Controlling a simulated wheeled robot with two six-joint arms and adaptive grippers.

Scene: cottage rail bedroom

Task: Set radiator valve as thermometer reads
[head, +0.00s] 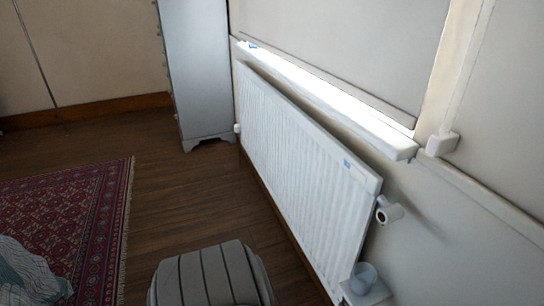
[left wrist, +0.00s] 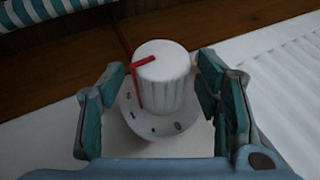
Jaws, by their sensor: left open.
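In the left wrist view a white ribbed valve knob (left wrist: 162,75) stands on a round white dial base (left wrist: 160,125) with small dark marks, too small to read surely. A red pointer runs across the knob's top and down its left side toward the dial's lower left. My left gripper (left wrist: 160,90) is open, one finger on each side of the knob, with visible gaps. In the head view the white radiator (head: 305,165) stands under the window; a white pipe-like fitting (head: 388,210) sits by its right end. I cannot make out a thermometer. My right gripper is not in view.
A white sill (head: 330,100) juts out above the radiator. A pale bluish knob-like thing (head: 364,278) is at the lower right. A grey striped rounded object (head: 210,277) is at the bottom, a grey cabinet (head: 200,70) beyond the radiator, and a red rug (head: 75,215) at left.

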